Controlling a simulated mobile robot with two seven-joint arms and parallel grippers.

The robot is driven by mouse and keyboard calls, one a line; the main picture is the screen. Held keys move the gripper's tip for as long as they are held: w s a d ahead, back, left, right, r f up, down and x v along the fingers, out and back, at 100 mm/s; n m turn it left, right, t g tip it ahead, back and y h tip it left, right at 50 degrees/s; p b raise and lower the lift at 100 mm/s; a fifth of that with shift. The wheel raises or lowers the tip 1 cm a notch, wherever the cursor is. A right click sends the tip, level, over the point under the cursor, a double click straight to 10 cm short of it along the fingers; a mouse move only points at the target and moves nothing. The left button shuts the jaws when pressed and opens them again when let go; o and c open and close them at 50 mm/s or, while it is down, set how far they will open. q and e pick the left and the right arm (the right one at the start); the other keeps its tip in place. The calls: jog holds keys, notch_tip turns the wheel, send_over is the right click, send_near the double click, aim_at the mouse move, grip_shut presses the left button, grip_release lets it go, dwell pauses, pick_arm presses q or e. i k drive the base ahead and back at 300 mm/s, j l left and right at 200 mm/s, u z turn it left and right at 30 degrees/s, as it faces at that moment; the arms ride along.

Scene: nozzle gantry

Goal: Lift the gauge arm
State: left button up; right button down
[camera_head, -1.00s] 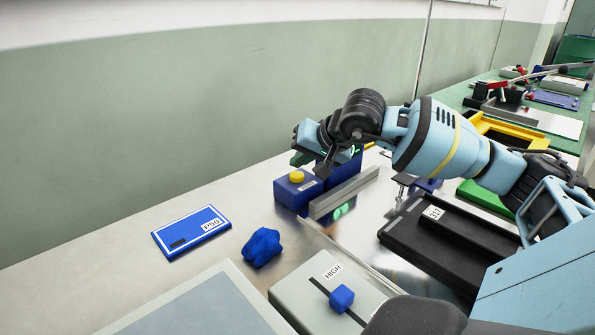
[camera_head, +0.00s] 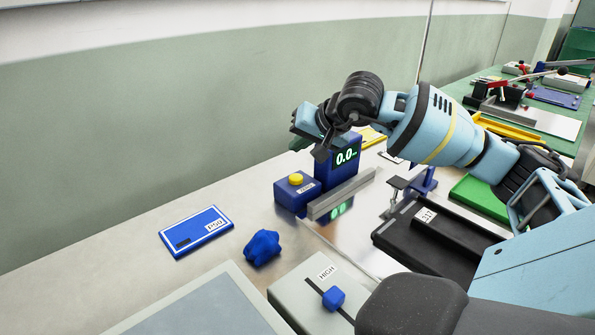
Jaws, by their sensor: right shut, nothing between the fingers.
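A blue gauge unit (camera_head: 341,164) stands near the wall, its green display reading 0.0. A lower blue block (camera_head: 297,192) with a yellow button (camera_head: 296,179) stands to its left. A long grey metal bar (camera_head: 341,195) lies in front of both. I cannot tell which part is the gauge arm; my right gripper and wrist cover the area at the gauge's top. My right gripper (camera_head: 308,136) is shut and empty, above the button block and at the gauge's upper left. Contact with the gauge is unclear. My left gripper is out of view.
A blue PSU box (camera_head: 196,231), a crumpled blue cloth (camera_head: 262,247) and a grey HIGH slider box (camera_head: 312,292) are in front. A black tray (camera_head: 440,240), blue stand (camera_head: 421,184) and green tray (camera_head: 480,194) lie right. The bench at far left is bare.

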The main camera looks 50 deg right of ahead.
aim_at(397, 182)
jog(key=k, duration=1.5)
